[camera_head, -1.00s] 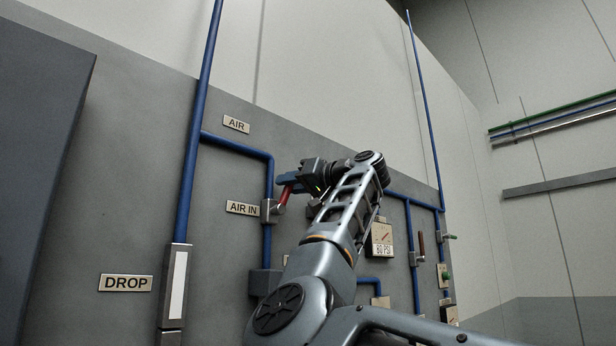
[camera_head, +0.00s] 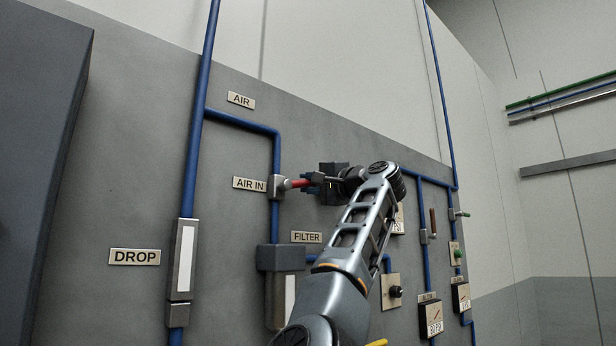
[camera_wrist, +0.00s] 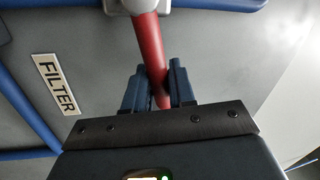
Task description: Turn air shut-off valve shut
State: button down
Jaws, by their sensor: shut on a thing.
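The air shut-off valve (camera_head: 278,187) sits on the blue pipe beside the AIR IN label (camera_head: 249,184). Its red handle (camera_head: 300,183) points to the right, roughly across the vertical pipe. My gripper (camera_head: 314,180) is at the outer end of the handle. In the wrist view, the blue fingers of my gripper (camera_wrist: 160,90) are shut on the red handle (camera_wrist: 149,45), one on each side. The handle's far end is partly hidden between the fingers. The valve's body shows only at the top edge of the wrist view.
The FILTER label (camera_head: 307,237) and filter housing (camera_head: 281,257) are below the valve. Blue pipes, gauges and a brown-handled valve (camera_head: 433,222) are to the right. A dark cabinet (camera_head: 40,150) stands at the far left. The panel around the AIR label (camera_head: 241,100) is clear.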

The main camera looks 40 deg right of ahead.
jog(key=shift+d+f+m+h, duration=0.1)
jog(key=shift+f+m+h, duration=0.15)
jog(key=shift+f+m, duration=0.45)
jog(key=shift+d+f+m+h, duration=0.1)
jog(key=shift+f+m+h, duration=0.15)
jog(key=shift+m, duration=0.85)
jog(key=shift+f, duration=0.1)
jog(key=c, duration=1.1)
grip_release()
jog(key=s+f+b, duration=0.1)
jog(key=s+b, duration=0.1)
jog(key=s, duration=0.5)
jog(key=shift+s+f, duration=0.2)
jog(key=shift+s, duration=0.15)
jog(key=shift+d, duration=0.1)
